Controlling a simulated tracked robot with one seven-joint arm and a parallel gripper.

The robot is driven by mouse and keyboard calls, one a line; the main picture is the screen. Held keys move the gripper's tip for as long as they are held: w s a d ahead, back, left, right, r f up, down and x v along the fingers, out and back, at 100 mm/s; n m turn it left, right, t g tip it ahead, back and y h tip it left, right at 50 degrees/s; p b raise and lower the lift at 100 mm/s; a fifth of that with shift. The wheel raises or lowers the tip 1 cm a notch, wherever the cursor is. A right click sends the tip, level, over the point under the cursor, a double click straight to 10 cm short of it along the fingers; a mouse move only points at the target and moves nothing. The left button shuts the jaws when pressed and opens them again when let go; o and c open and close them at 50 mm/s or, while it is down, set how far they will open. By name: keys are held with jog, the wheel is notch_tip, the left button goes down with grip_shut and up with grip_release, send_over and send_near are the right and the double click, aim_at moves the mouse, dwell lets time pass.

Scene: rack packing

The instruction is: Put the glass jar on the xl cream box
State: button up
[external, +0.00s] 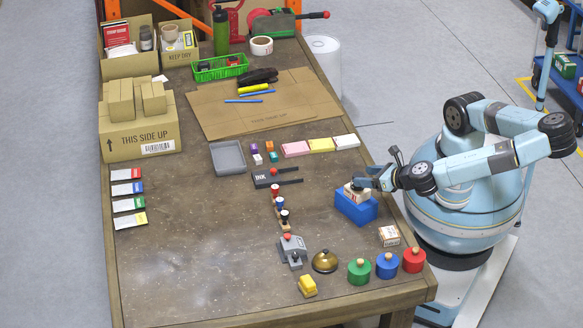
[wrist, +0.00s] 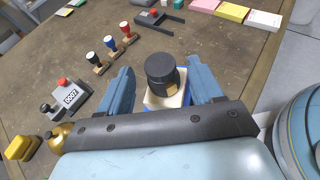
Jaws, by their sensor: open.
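A dark jar (wrist: 161,72) with a black lid and a small amber label stands upright in the wrist view. It rests on top of a cream box (wrist: 176,98), and that box sits on a blue box (external: 355,209) near the table's right edge. In the external view the cream box (external: 354,193) shows red and dark print, and the jar is mostly hidden by my gripper (external: 366,180). My gripper (wrist: 163,88) is open, with one blue finger on each side of the jar and a gap on both sides.
A small printed carton (external: 389,236) stands nearer the front. Green (external: 359,271), blue (external: 387,265) and red (external: 414,260) round objects and a brass bell (external: 325,261) line the front. Stamps (external: 277,202) stand to the left.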

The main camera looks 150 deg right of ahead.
jog(key=s+v, duration=0.1)
jog(key=v, duration=0.9)
jog(key=s+f+m+g+y, duration=0.2)
jog(key=s+f+m+y, duration=0.2)
jog(key=f+y, duration=0.15)
notch_tip(320, 180, up, 2)
jog(key=s+a+m+t+y, duration=0.1)
jog(key=s+a+m+y, duration=0.2)
jog(key=m+y, duration=0.2)
jog(key=s+a+r+m+t+y, duration=0.1)
jog(key=s+a+r+m+t, duration=0.1)
jog(key=s+r, duration=0.2)
jog(key=s+a+r+m+t+y, duration=0.1)
jog(key=s+r+m+t, duration=0.2)
jog(key=r, duration=0.8)
jog(key=s+a+r+m+t+y, duration=0.1)
jog(key=s+a+r+m+t, duration=0.1)
jog(key=s+r, duration=0.4)
jog(key=shift+s+a+r+m+t, duration=0.3)
jog(key=shift+s+r+m+t, duration=0.15)
jog(key=shift+r, duration=0.2)
